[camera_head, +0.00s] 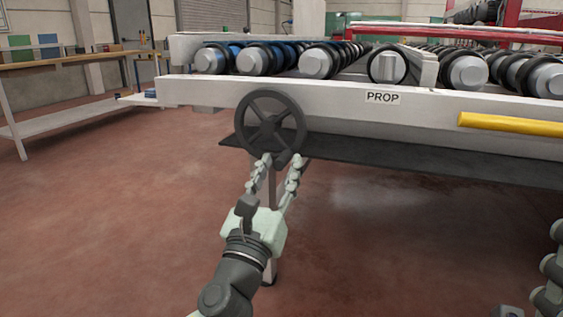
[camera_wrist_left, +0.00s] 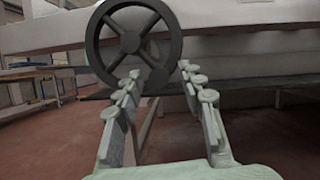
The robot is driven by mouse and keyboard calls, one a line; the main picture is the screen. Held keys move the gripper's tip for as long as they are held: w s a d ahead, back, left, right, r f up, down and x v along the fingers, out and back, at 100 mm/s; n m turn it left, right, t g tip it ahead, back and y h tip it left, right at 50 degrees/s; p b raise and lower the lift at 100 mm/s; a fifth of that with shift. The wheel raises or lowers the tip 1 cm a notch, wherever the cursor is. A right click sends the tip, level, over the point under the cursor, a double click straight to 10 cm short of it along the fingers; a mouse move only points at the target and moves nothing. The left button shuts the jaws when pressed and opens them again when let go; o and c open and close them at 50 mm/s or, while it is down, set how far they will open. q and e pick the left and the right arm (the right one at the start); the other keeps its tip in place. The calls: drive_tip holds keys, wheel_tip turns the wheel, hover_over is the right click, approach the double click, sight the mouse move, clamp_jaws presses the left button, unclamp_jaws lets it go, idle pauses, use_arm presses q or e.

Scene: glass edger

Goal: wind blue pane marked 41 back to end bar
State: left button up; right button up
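A dark spoked handwheel (camera_head: 270,124) is on the front of the white roller-table frame. It also shows in the left wrist view (camera_wrist_left: 131,43). My left gripper (camera_head: 281,161) is at the wheel's lower rim, its fingers spread apart. A dark knob seems to show between the fingertips; I cannot tell whether they touch it. In the left wrist view the gripper (camera_wrist_left: 161,72) is open below and right of the hub. Blue glass (camera_head: 235,48) shows between the rollers at the left; no 41 mark is readable. Part of my right gripper (camera_head: 550,272) shows at the right edge.
Black-tyred rollers (camera_head: 316,62) line the table. A dark shelf (camera_head: 400,158) juts out below the beam. A workbench (camera_head: 70,62) stands at left. The red floor between is clear.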

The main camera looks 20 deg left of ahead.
use_arm(q)
drive_tip(key=shift+x, duration=0.8)
clamp_jaws()
